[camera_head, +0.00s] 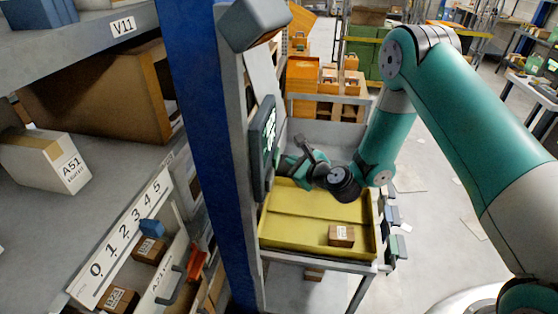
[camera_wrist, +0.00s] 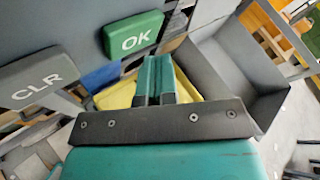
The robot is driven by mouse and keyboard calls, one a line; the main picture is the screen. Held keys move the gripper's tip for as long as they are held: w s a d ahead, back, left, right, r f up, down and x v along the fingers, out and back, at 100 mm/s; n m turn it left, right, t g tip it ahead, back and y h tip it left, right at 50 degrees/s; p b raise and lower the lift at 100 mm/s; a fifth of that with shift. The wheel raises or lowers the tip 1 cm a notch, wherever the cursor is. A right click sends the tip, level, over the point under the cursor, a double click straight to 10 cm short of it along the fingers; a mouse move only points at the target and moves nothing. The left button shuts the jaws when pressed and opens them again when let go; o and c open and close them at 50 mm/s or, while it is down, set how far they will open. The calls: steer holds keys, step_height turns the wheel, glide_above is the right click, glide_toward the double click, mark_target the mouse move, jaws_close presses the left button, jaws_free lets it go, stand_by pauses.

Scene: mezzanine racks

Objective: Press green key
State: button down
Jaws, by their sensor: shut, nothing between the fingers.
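The green key (camera_wrist: 135,35), marked OK, is on a grey surface at the upper left of the wrist view. My gripper (camera_wrist: 158,62) is shut and empty, with its teal fingertips together to the lower right of the green key and apart from it in the picture. In the head view, my gripper (camera_head: 290,163) is beside the dark panel (camera_head: 265,148) on the blue post, above the yellow tray. The panel is seen nearly edge-on there, with some lit green marks, and I cannot make out the green key on it.
A grey key (camera_wrist: 38,80) marked CLR and a blue key (camera_wrist: 102,76) are near the green key. The yellow tray (camera_head: 300,238) holds a small brown box (camera_head: 341,236). A grey rack shelf (camera_head: 95,235) is at the left. Open floor lies at the right.

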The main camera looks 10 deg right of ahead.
steer(key=d+b, duration=0.1)
steer(key=s+d+b, duration=0.1)
steer(key=d+b, duration=0.1)
steer(key=s+d+b, duration=0.1)
steer(key=b, duration=0.1)
steer(key=shift+d, duration=0.35)
stand_by(0.6)
steer(key=s+a+r+n+g+y+b, duration=0.2)
steer(key=s+a+r+n+g+y, duration=0.2)
steer(key=s+a+r+n+g, duration=0.9)
steer(key=s+d+n+h+b, duration=0.1)
steer(key=s+d+n+h, duration=0.2)
steer(key=s+n, duration=0.7)
steer(key=s+d+r+n+h, duration=0.1)
steer(key=s+d+n+h, duration=0.1)
steer(key=s+n, duration=0.7)
steer(key=shift+s+d+n+h+b, duration=0.4)
steer(key=shift+d, duration=0.45)
